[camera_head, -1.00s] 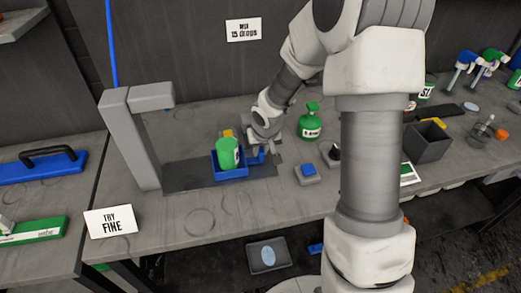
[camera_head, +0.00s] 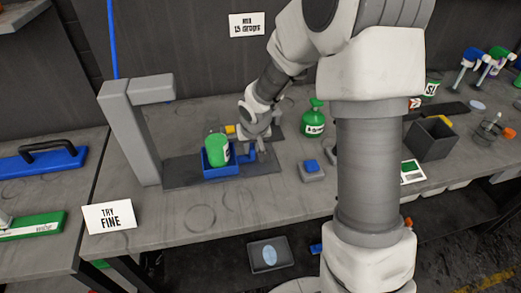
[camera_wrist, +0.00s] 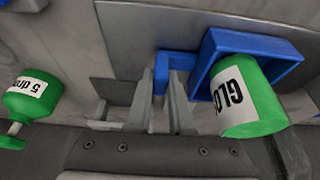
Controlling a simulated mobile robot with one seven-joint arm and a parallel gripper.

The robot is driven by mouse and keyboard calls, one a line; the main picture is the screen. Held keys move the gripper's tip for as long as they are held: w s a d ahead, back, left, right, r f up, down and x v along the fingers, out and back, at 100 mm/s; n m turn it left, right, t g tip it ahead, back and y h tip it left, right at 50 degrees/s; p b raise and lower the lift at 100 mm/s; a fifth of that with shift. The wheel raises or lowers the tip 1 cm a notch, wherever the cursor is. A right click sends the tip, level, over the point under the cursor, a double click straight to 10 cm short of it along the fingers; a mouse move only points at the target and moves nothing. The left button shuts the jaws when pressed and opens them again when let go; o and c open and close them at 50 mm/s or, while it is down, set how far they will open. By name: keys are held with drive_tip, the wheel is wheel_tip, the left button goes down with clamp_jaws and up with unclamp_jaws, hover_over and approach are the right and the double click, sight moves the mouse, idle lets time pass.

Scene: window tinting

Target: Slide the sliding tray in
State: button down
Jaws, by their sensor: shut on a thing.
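The sliding tray (camera_head: 221,172) is a small blue open box on a dark flat base plate (camera_head: 263,167) of a grey stand. A green labelled container (camera_head: 217,147) sits in it; in the wrist view the container (camera_wrist: 245,95) looks tilted in the blue tray (camera_wrist: 285,45). My gripper (camera_head: 246,150) is at the tray's right side. In the wrist view my gripper (camera_wrist: 172,85) has its two fingers around the tray's blue handle (camera_wrist: 173,63) and is shut on it. The fingers partly hide the handle.
The grey stand's post (camera_head: 130,135) rises left of the tray, with an arm overhanging. A green bottle (camera_head: 314,119) and a block with a blue button (camera_head: 311,170) stand to the right. A "TRY FINE" sign (camera_head: 110,215) is at the front left.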

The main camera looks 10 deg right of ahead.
drive_tip(key=a+b, duration=0.5)
drive_tip(key=a, duration=0.3)
drive_tip(key=shift+a+f, duration=0.1)
drive_tip(key=shift+a, duration=0.75)
drive_tip(key=shift+r, duration=0.2)
drive_tip(key=c, duration=0.8)
unclamp_jaws()
drive_tip(key=shift+a, duration=0.1)
drive_tip(key=shift+s+r, duration=0.1)
drive_tip(key=shift+r, duration=0.1)
drive_tip(key=p+v, duration=0.2)
drive_tip(key=v, duration=1.5)
drive_tip(key=shift+s, duration=0.1)
